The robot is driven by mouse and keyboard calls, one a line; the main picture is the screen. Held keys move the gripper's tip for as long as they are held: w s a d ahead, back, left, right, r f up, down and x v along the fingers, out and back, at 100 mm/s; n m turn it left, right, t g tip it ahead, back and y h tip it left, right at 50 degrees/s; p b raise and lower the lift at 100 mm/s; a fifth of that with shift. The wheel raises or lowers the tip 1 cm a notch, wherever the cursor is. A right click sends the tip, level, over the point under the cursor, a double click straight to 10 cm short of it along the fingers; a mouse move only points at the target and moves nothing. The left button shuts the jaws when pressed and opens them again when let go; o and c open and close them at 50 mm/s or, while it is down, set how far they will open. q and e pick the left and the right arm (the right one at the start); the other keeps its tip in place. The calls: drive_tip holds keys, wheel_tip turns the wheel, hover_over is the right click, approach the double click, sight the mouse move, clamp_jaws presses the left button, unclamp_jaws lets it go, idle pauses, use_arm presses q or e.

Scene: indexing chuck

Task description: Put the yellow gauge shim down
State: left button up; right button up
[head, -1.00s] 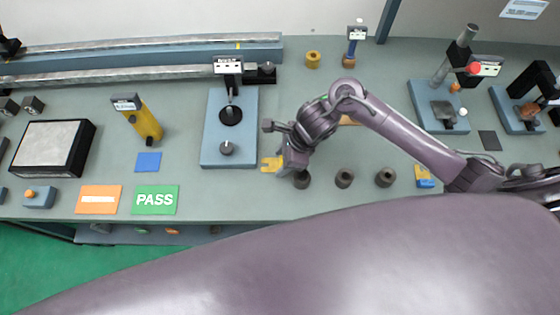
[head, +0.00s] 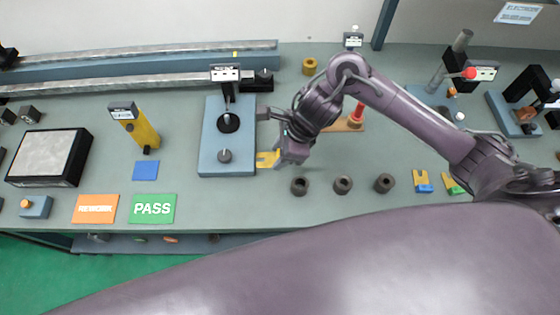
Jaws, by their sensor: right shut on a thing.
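The yellow gauge shim (head: 266,159) is a flat, notched yellow piece just right of the blue plate of the indicator stand (head: 209,160). My right gripper (head: 279,157) is shut on its right end, with the notched end pointing left. The shim's held end is hidden by the gripper. I cannot tell whether the shim touches the table or is slightly above it. My left gripper is not in view.
Several dark round pieces stand in front, one of them (head: 299,186) nearest my gripper. Two other shims, yellow-blue (head: 423,182) and yellow-green (head: 452,186), lie at right. The orange REWORK card (head: 96,208) and green PASS card (head: 153,208) lie at left.

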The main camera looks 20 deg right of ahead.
wheel_tip(320, 180, up, 13)
drive_tip(key=p, duration=0.1)
